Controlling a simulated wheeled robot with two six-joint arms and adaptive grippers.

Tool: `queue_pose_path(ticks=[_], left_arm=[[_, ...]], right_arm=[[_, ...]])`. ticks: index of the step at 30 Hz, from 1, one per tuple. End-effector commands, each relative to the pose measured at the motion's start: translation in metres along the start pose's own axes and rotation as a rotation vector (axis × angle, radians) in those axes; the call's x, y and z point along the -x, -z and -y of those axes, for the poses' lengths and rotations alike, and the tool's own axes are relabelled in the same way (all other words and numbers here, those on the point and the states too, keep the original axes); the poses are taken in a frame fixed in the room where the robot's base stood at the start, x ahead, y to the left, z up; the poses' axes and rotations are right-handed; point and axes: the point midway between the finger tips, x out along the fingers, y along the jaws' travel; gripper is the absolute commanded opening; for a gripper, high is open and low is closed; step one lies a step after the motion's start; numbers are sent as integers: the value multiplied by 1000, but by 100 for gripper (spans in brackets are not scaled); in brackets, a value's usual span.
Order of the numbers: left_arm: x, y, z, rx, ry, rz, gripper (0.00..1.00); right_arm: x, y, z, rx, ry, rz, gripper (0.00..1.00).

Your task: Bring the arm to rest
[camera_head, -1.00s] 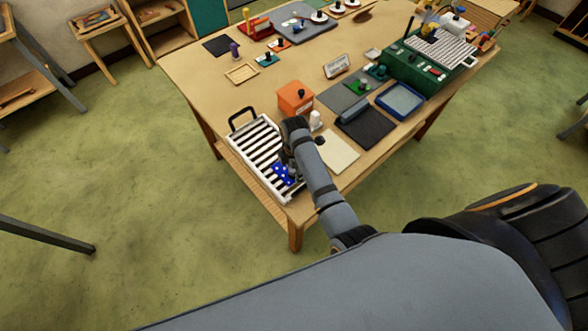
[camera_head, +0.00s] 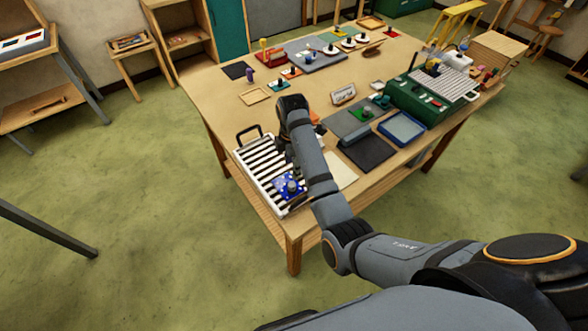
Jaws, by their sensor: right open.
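My right arm reaches in from the lower right over the near end of the wooden table (camera_head: 212,100). Its gripper (camera_head: 282,152) is open above the white slatted rack (camera_head: 258,160), mostly hidden behind my own wrist. A blue piece with white spots and a grey knob (camera_head: 288,187) lies on the near end of the rack. It is apart from the gripper, nearer to me. My left gripper is out of view.
An orange block (camera_head: 318,127) is mostly hidden behind my arm. A cream sheet (camera_head: 342,172), dark mat (camera_head: 368,153), blue tray (camera_head: 403,128) and green machine (camera_head: 418,98) are to the right.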

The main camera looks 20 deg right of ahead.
Motion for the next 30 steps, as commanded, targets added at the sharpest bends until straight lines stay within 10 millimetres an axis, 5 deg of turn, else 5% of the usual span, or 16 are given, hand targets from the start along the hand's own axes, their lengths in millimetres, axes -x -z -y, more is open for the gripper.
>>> queue_pose_path(ticks=[4, 11, 14, 18, 30], left_arm=[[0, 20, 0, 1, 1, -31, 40], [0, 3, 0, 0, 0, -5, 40], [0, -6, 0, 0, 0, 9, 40], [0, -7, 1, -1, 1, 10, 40], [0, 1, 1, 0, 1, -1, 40]], right_arm=[[0, 0, 0, 0, 0, 0, 51], [-6, -4, 6, -39, -3, 2, 51], [-25, -20, 31, -219, -30, 9, 51], [-49, -53, 93, -635, -115, 14, 51], [-31, -76, 200, -1286, -273, -76, 51]])
